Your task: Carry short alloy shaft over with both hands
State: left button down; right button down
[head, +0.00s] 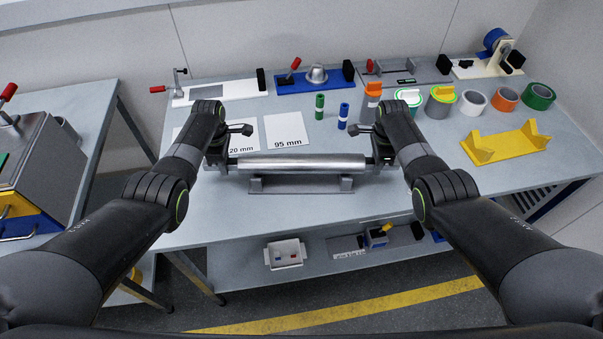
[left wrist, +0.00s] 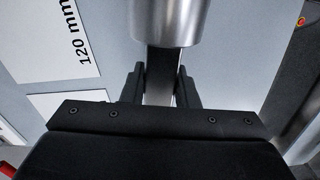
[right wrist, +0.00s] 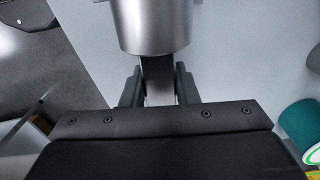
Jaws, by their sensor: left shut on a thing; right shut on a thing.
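The short alloy shaft (head: 301,162) is a silvery cylinder lying level across the head view, with thinner ends. My left gripper (head: 229,164) is shut on its left end, and my right gripper (head: 377,162) is shut on its right end. The shaft's thick body shows at the top of the left wrist view (left wrist: 167,22) and of the right wrist view (right wrist: 154,25), with its narrow end between the fingers. A grey cradle (head: 301,187) stands on the table just below and in front of the shaft in the head view; whether they touch I cannot tell.
A yellow cradle (head: 505,144) stands empty on the right of the table. White cards (head: 289,131) lie behind the shaft. Green (head: 320,106) and blue (head: 343,115) cylinders, tape rolls (head: 506,98) and fixtures (head: 315,78) line the back. The front table area (head: 300,212) is clear.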

pick_arm(q)
jog(key=shift+w+a+f+b, duration=0.1)
jog(key=shift+f+b, duration=0.25)
pick_arm(e)
jog(key=shift+w+d+f, duration=0.1)
jog(key=shift+f, duration=0.25)
pick_arm(q)
jog(key=c, duration=1.4)
grip_release()
pick_arm(e)
jog(key=c, duration=1.4)
grip_release()
pick_arm(q)
jog(key=shift+o, duration=1.4)
jog(key=shift+s+r, duration=0.15)
jog(key=shift+s, duration=0.1)
pick_arm(e)
jog(key=shift+o, duration=1.4)
jog(key=shift+s+r, duration=0.15)
jog(key=shift+s, duration=0.1)
pick_arm(q)
jog(key=shift+w, duration=0.1)
pick_arm(e)
jog(key=shift+w, duration=0.1)
pick_arm(q)
jog(key=shift+r, duration=0.15)
notch_tip(320, 180, up, 12)
jog(key=shift+f, duration=0.2)
pick_arm(e)
notch_tip(320, 180, up, 12)
